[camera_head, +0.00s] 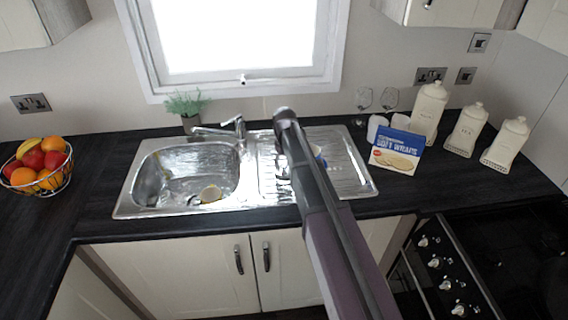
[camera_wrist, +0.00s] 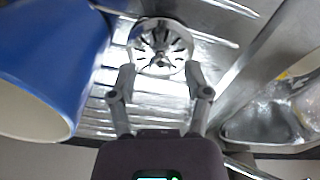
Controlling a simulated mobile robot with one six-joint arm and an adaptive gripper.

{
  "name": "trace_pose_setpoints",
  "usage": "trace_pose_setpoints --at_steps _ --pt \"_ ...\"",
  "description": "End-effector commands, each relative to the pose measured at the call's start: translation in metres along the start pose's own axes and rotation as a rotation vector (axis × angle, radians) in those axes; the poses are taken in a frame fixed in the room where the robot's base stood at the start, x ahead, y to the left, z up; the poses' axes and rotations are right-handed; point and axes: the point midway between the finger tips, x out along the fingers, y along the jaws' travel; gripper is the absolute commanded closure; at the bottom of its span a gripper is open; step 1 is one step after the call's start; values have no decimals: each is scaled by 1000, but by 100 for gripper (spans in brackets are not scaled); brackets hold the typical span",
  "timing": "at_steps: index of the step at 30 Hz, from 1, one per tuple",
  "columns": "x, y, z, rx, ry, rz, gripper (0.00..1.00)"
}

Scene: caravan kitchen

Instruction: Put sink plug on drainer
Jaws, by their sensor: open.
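The sink plug (camera_wrist: 160,47), a round metal strainer with slots, lies on the ridged steel drainer (camera_wrist: 118,92) in the wrist view. My gripper (camera_wrist: 160,70) is open, with one fingertip at each side of the plug's near edge; I cannot tell whether they touch it. In the head view the drainer (camera_head: 350,178) is right of the sink bowl (camera_head: 170,165). My arm crosses in front of it there and hides the plug and the fingertips.
A blue mug (camera_wrist: 50,60) stands close left of my gripper in the wrist view. A soft wraps box (camera_head: 396,152) and glasses (camera_head: 364,98) stand right of the drainer. The tap (camera_head: 236,127) is behind.

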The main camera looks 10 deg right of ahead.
Motion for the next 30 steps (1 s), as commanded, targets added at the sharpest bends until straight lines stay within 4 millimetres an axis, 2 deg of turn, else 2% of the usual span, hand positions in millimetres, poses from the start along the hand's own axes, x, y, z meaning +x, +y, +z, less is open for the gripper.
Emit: trace_pose_setpoints --at_steps 1,30 --pt "-8 0 0 0 0 0 37" --pt "-87 0 0 -1 0 0 37"
